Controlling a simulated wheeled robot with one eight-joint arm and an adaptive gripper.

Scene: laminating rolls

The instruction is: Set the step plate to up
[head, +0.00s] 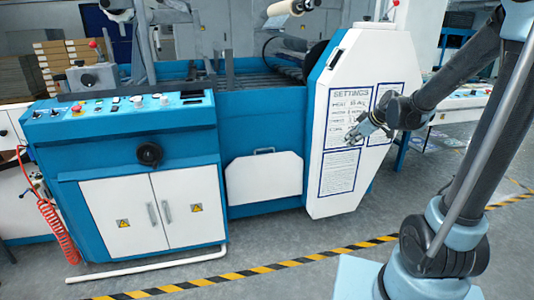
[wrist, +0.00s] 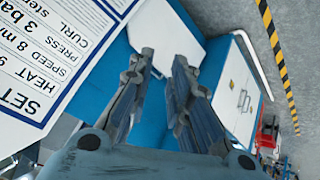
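The likely step plate is a white panel (head: 264,182) with cut corners, low on the machine's blue front, between the cabinet and the settings housing. A dark handle (head: 264,151) sits at its top edge. I cannot tell for certain whether it lies flat or tilts outward. In the wrist view the white panel (wrist: 165,30) shows beyond my fingertips. My gripper (head: 362,131) is open and empty in front of the settings sheet, above and to the right of the panel, apart from it. Its two spread fingers show in the wrist view (wrist: 163,65).
The white settings housing (head: 348,55) stands close behind my gripper. A blue cabinet with white doors (head: 125,215) and a control panel (head: 118,107) is at left. A red coiled hose (head: 57,232) hangs beside it. Black-yellow floor tape (head: 250,272) crosses clear floor in front.

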